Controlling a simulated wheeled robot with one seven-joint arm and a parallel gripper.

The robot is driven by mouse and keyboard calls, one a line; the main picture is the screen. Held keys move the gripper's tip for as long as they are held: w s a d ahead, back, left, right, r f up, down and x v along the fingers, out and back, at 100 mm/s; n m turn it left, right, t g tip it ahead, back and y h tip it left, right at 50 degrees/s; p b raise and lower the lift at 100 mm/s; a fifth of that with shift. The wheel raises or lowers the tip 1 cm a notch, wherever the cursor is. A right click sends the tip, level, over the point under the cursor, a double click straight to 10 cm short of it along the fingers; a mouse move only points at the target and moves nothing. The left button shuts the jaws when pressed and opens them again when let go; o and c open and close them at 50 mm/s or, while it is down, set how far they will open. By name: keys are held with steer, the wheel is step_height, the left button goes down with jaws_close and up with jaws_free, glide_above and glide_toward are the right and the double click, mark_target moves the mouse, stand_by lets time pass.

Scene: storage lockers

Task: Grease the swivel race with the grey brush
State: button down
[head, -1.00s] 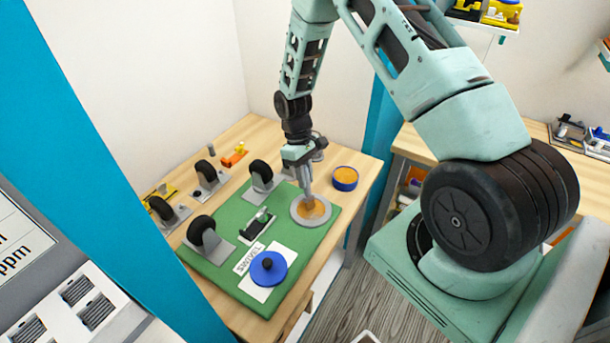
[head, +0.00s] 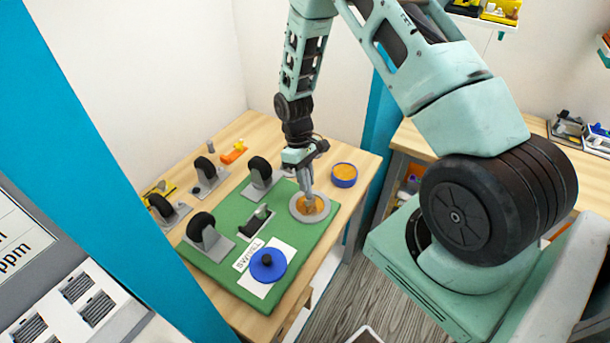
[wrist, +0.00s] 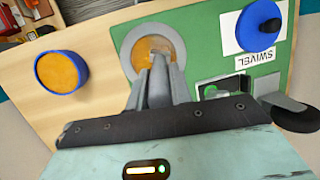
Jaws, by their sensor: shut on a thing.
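The swivel race is a grey ring (head: 296,208) on the green mat, with orange-brown grease showing over its middle. It also shows in the wrist view (wrist: 128,50). My gripper (head: 307,190) points down over the ring. In the wrist view its fingers (wrist: 160,75) are shut on a grey thing, which I take to be the grey brush; its tip is over the greased middle. Whether the tip touches the race I cannot tell. A blue-rimmed round tub of orange grease (head: 344,174) stands on the wood to the right of the mat.
A green mat (head: 215,266) carries a white card marked SWIVEL (head: 249,254) with a blue disc with a black knob (head: 267,265). Several black caster wheels (head: 201,226) on grey brackets stand left. An orange part (head: 233,152) lies at the back.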

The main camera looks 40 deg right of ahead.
steer(key=shift+s, duration=0.15)
steer(key=shift+w+d, duration=0.25)
steer(key=shift+w, duration=0.4)
steer(key=shift+s, duration=0.1)
steer(key=shift+s+a, duration=0.3)
steer(key=shift+s, duration=0.25)
stand_by(0.4)
